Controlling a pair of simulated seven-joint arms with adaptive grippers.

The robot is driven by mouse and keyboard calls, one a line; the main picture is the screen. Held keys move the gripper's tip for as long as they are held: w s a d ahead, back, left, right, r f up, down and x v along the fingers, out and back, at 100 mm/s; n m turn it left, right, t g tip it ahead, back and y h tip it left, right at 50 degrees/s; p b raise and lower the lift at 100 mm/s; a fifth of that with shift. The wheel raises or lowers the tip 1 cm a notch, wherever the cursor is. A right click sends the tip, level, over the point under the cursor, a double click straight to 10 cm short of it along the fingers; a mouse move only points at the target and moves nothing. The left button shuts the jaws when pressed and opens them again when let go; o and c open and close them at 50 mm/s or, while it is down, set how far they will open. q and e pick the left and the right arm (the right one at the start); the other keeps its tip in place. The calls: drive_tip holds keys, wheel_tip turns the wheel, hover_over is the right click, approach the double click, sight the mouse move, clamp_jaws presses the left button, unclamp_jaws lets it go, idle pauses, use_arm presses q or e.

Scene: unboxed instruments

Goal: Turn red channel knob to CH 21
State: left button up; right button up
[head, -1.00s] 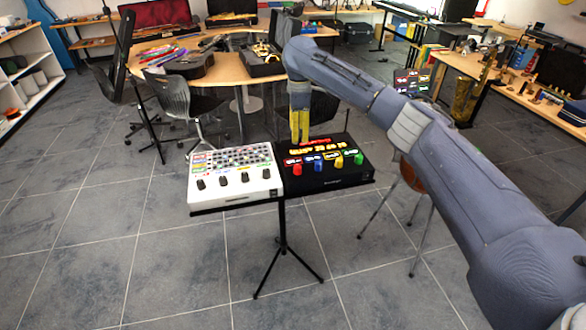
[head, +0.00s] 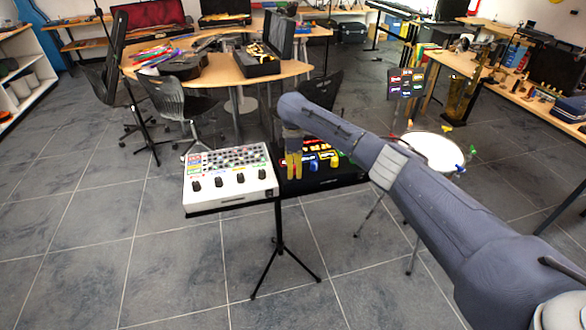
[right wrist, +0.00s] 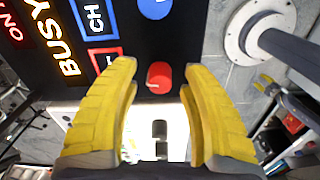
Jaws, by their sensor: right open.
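The black box (head: 322,183) stands on a stand in the middle of the head view, partly behind my right arm. Its red knob (right wrist: 159,77) shows in the right wrist view, between the two yellow fingers of my right gripper (right wrist: 160,68). The gripper is open, with a gap visible on both sides of the knob. In the head view my right gripper (head: 294,172) points down over the box's left end and hides the red knob. The blue knob (head: 313,163) and yellow knob (head: 334,162) are just right of it. My left gripper is out of view.
A white box (head: 230,190) with several black knobs sits directly left of the black box. A thin tripod (head: 279,240) stands below them. A white round-topped drum (head: 430,150) is behind my right arm. Open tiled floor lies in front.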

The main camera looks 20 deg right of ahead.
drive_tip(key=shift+f, duration=0.25)
drive_tip(key=shift+c, duration=0.5)
clamp_jaws()
